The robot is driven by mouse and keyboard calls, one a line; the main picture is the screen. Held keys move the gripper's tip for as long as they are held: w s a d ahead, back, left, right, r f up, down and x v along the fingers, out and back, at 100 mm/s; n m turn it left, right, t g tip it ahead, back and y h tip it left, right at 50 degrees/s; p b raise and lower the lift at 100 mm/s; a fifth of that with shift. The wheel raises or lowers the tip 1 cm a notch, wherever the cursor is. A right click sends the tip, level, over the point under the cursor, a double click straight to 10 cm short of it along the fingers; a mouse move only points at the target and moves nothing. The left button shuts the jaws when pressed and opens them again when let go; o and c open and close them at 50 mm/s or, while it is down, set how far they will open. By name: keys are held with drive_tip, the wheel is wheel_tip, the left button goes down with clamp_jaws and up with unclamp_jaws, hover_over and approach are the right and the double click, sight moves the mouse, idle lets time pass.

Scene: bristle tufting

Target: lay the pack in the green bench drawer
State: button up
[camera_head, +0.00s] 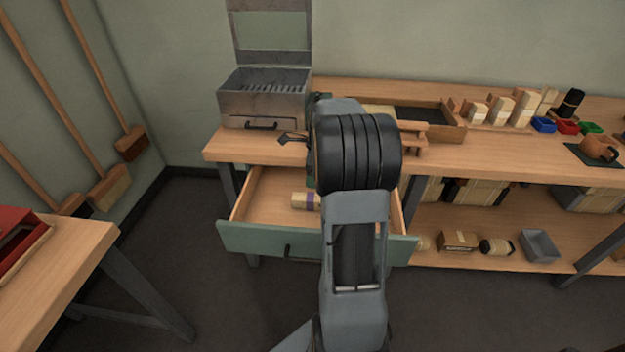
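The green-fronted bench drawer (262,238) is pulled open below the workbench. A small pale pack with a purple band (300,200) shows inside the drawer, just left of my arm. My arm hides the pack's right side, so I cannot tell whether anything touches it there. My arm crosses in front of the drawer and bench, and hides part of the drawer's inside. A dark end part of my gripper (292,137) seems to show at the bench's front edge, left of the arm. Its fingers are not clear.
A grey metal box with a raised lid (262,105) stands on the bench (228,147). Wooden blocks (502,110), small coloured bins (567,127) and a brown mug (598,148) stand at right. A lower shelf (450,257) holds boxes. Another table (60,270) is at left.

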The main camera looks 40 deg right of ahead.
drive_tip(key=s+a+r+n, duration=0.2)
drive_tip(key=a+n, duration=0.3)
drive_tip(key=a, duration=0.1)
drive_tip(key=s+a+r+n, duration=0.2)
drive_tip(key=a+r+n, duration=0.1)
drive_tip(key=a+n, duration=0.3)
drive_tip(key=s+a+f+n+t+h, duration=0.1)
drive_tip(key=s+a+n+t, duration=0.1)
drive_tip(key=s+a+n, duration=0.8)
drive_tip(key=a+n, duration=0.1)
drive_tip(key=n, duration=0.4)
drive_tip(key=shift+a+f+n, duration=0.2)
drive_tip(key=shift+f+n, duration=0.1)
drive_tip(key=shift+n, duration=0.1)
